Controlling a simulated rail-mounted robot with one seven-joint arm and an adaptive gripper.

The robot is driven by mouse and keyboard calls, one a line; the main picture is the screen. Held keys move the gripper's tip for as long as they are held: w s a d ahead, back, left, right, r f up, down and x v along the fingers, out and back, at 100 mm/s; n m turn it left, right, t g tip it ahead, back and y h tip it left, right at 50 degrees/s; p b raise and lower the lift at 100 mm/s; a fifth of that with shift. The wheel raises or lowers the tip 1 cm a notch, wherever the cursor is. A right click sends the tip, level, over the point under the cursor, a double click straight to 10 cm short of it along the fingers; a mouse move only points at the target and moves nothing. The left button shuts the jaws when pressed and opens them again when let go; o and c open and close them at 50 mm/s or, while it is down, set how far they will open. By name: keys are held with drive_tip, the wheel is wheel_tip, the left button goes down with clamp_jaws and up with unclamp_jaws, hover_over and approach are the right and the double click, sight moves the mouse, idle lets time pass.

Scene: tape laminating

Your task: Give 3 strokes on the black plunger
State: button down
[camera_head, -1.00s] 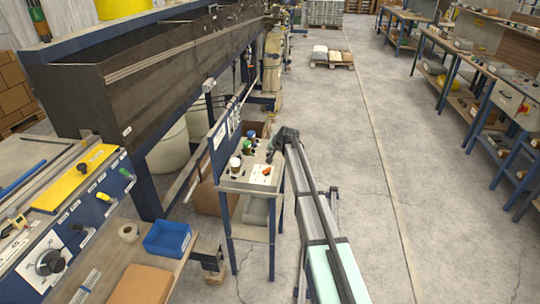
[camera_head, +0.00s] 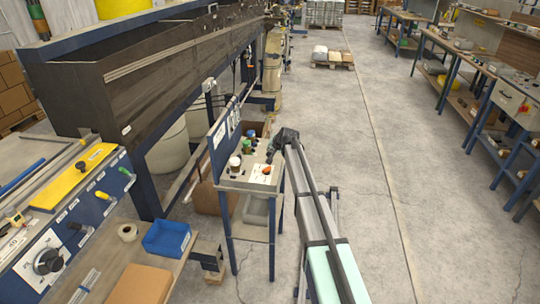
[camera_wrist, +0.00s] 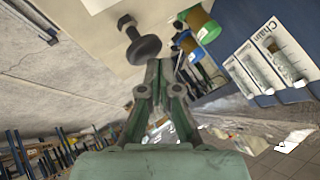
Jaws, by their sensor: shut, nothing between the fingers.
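The black plunger (camera_wrist: 143,45) shows in the wrist view as a round black knob with a stem on a pale panel. My gripper (camera_wrist: 160,64) is shut and empty, with its fingertips just below and to the right of the knob in the picture. I cannot tell if they touch it. In the head view, my gripper (camera_head: 271,152) is at the right side of a small blue-framed stand (camera_head: 235,185). The plunger is too small or hidden to make out there.
A green-capped jar (camera_wrist: 203,25) and a blue-capped jar (camera_wrist: 186,42) stand close to the plunger. A labelled blue board (camera_wrist: 262,62) rises beyond them. A blue bin (camera_head: 167,238) and a tape roll (camera_head: 128,232) sit on the bench at left.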

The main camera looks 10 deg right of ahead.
drive_tip(key=shift+f+b, duration=1)
drive_tip(key=shift+f, duration=0.4)
idle(1.4)
drive_tip(key=shift+r, duration=0.2)
drive_tip(key=shift+r+p, duration=0.3)
drive_tip(key=shift+r, duration=1.25)
drive_tip(key=shift+r, duration=0.1)
drive_tip(key=shift+r+p, duration=0.7)
drive_tip(key=shift+r, duration=1.7)
